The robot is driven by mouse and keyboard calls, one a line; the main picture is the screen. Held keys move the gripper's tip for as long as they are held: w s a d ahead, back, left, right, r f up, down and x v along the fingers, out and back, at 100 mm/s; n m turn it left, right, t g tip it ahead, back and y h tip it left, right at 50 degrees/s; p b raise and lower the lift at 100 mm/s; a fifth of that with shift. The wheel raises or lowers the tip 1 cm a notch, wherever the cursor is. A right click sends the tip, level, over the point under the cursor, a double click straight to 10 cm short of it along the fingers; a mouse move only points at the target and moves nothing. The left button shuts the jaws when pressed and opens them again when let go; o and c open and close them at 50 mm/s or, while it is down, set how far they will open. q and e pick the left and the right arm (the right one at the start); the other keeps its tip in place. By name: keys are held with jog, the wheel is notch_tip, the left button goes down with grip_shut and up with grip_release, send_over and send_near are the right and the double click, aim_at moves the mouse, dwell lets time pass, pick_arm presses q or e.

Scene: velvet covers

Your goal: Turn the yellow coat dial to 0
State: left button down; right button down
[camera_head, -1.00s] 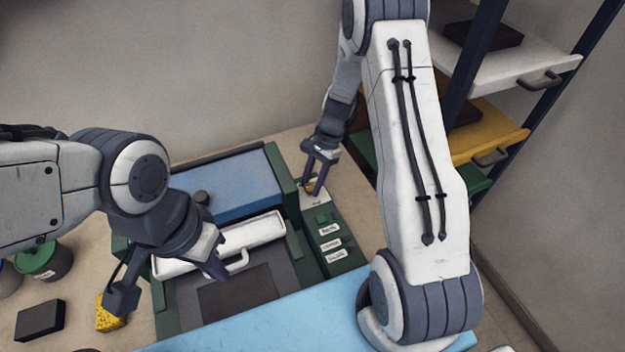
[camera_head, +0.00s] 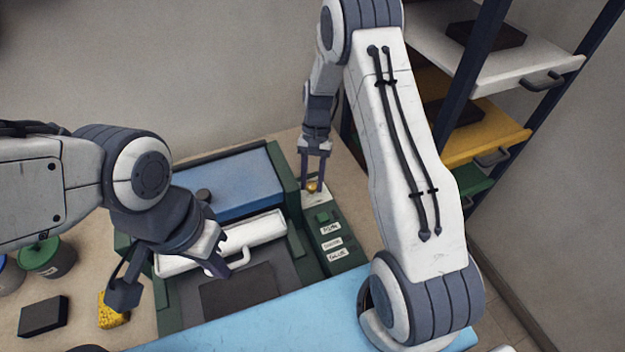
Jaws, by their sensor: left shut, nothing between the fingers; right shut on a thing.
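The yellow coat dial (camera_head: 312,187) is a small yellow knob at the back end of the green machine's right-hand control panel (camera_head: 348,262). My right gripper (camera_head: 313,185) reaches down to it from behind, its two fingers shut on the dial. The dial's scale and pointer are too small to read. My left gripper (camera_head: 217,268) is shut and empty above the front left of the machine, close to the white cover bar with its handle (camera_head: 240,259).
The green machine (camera_head: 288,185) has a blue panel and a dark plate. A green-lidded pot (camera_head: 40,252), a black block (camera_head: 43,316) and a yellow sponge (camera_head: 112,312) stand at left. A rack with coloured trays (camera_head: 490,130) stands at right. Light blue surface (camera_head: 270,322) lies in front.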

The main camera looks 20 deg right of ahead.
dwell(0.4)
jog(key=c, duration=0.5)
grip_release()
jog(key=b+v, duration=0.2)
jog(key=v, duration=0.8)
jog(key=shift+r+b, duration=0.2)
jog(key=shift+b, duration=0.1)
jog(key=shift+d, duration=0.1)
